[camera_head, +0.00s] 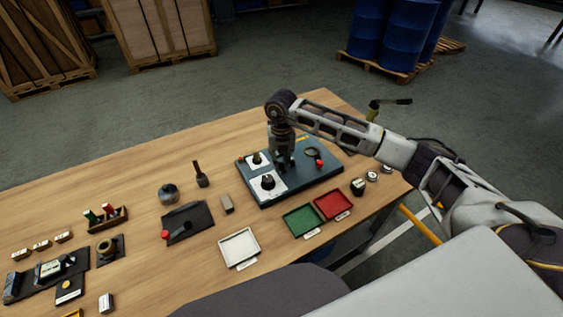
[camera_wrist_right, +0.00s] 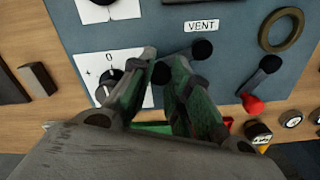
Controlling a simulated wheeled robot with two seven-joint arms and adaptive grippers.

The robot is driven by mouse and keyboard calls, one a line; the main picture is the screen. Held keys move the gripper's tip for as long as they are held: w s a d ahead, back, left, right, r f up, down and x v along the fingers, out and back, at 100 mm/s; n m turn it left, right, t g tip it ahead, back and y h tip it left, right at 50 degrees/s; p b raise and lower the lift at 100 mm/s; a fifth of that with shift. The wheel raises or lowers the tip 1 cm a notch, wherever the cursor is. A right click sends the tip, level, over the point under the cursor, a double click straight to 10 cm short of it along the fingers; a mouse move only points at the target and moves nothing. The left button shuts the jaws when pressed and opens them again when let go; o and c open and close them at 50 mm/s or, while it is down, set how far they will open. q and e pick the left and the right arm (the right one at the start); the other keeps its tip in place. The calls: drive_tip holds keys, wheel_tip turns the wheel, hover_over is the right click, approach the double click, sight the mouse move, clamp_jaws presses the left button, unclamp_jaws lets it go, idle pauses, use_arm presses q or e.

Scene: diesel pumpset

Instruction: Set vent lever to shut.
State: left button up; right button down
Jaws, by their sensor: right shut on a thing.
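The vent lever (camera_wrist_right: 203,49) shows in the right wrist view just below the white VENT label (camera_wrist_right: 201,25). One dark round end lies below the label, and another lies lower left by my fingertips. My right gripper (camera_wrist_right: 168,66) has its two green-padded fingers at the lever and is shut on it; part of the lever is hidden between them. In the head view my right gripper (camera_head: 282,163) points down onto the blue-grey panel (camera_head: 300,187) and covers the vent lever there. My left gripper is not in view.
On the panel, a dial knob (camera_head: 268,181) sits left of the gripper, and a red-knobbed lever (camera_wrist_right: 253,103) and a ring (camera_wrist_right: 281,30) sit to its right. Green (camera_head: 303,221) and red (camera_head: 333,205) trays stand in front. Small parts cover the table's left side.

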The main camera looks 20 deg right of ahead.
sight(282, 164)
drive_tip(key=shift+w+r, duration=0.1)
drive_tip(key=shift+r, duration=0.05)
drive_tip(key=c, duration=1.3)
unclamp_jaws()
wheel_tip(282, 164, up, 12)
